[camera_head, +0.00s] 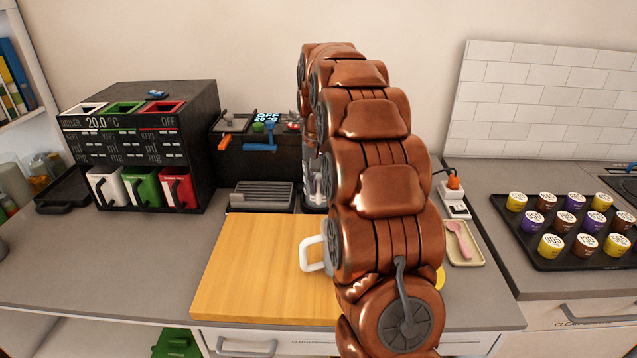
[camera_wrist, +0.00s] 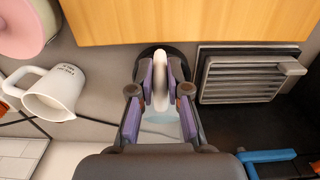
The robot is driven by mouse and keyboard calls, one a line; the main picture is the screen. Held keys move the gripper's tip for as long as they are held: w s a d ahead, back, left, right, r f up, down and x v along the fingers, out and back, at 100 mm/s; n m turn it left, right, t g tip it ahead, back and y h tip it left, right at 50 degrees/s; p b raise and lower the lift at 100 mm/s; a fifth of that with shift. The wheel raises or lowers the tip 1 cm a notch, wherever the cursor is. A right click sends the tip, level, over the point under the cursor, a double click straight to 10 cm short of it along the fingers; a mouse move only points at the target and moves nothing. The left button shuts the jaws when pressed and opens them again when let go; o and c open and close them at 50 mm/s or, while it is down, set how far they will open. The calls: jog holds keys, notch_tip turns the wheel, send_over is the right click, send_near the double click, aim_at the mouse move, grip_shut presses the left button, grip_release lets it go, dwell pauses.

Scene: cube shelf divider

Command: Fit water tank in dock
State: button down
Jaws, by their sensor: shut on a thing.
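The dark coffee machine (camera_head: 272,165) stands against the back wall, its display reading OFF and 20 °C. A clear water tank (camera_head: 314,182) shows partly at the machine's right side, beside my arm. In the wrist view my gripper (camera_wrist: 160,88) is shut on a pale upright handle, apparently the tank's (camera_wrist: 160,94). A dark round part and a pale see-through surface show around the handle. The machine's drip tray (camera_head: 262,195) is left of the tank; it also shows in the wrist view (camera_wrist: 240,78). My arm hides the gripper in the head view and I cannot make out the dock.
A wooden board (camera_head: 255,270) lies in front, with a white-handled mug (camera_head: 313,254) partly behind my arm. Left counter has free room.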

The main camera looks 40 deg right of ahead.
jog(key=shift+f, duration=0.35)
jog(key=c, duration=1.1)
grip_release()
jog(key=shift+o, duration=0.2)
jog(key=shift+r+p, duration=0.6)
jog(key=shift+r, duration=1.9)
notch_tip(320, 180, up, 8)
jog(key=shift+f, duration=0.25)
